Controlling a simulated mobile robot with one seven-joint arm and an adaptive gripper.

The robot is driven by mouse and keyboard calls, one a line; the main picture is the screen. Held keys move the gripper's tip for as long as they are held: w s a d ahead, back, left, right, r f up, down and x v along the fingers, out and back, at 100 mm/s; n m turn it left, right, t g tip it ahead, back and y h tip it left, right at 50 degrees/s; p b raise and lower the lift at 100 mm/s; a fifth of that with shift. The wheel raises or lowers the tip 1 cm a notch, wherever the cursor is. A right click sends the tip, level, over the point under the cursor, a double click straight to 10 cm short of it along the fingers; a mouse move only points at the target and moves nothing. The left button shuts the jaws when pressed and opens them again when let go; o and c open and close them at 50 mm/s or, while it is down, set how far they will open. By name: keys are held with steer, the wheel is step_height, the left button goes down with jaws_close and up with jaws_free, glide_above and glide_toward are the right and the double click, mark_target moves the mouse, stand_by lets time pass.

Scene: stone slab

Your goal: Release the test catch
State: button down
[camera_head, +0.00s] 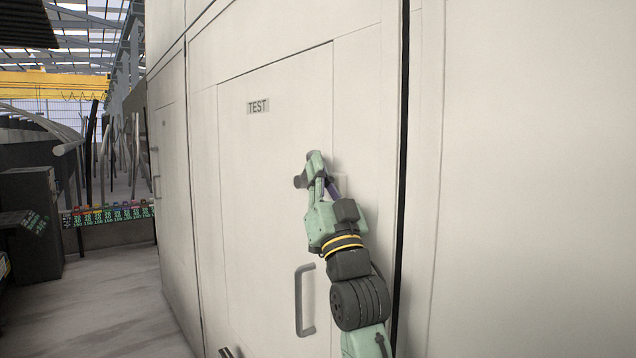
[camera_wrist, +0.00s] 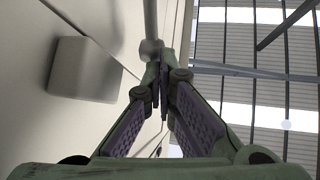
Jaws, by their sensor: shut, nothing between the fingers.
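The door marked TEST (camera_head: 257,107) is a pale panel that looks closed in its frame. A grey catch (camera_head: 299,182) with a rounded end shows just left of my gripper (camera_head: 316,164), partly hidden by it. In the wrist view, a grey bar with a round end (camera_wrist: 150,46) lies right at the tips of my gripper (camera_wrist: 162,72). The fingers are shut with nothing between them. I cannot tell whether they touch the bar. A pale rounded block (camera_wrist: 85,70) on the panel is beside the fingers. A grey pull handle (camera_head: 301,300) is lower on the door.
Pale cabinet walls (camera_head: 540,180) stand right of the door, past a dark vertical gap (camera_head: 402,150). Open floor (camera_head: 110,305) lies to the left. A dark cabinet (camera_head: 32,220) and a row of coloured labelled bins (camera_head: 108,214) stand farther back.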

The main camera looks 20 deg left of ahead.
mark_target(313, 152)
steer(key=shift+s+r+x, duration=0.1)
steer(key=shift+s+x, duration=0.05)
steer(key=shift+x, duration=0.75)
steer(key=shift+s+r+x, duration=0.15)
steer(key=shift+s+x, duration=0.05)
steer(key=shift+x, duration=0.7)
steer(key=shift+w+a+r, duration=0.7)
steer(key=shift+a, duration=0.3)
steer(key=shift+p, duration=0.3)
steer(key=s+d+r+b, duration=0.2)
steer(key=s+d+b, duration=0.1)
steer(key=s+d, duration=0.6)
steer(key=shift+s+r, duration=0.3)
steer(key=shift+s, duration=0.35)
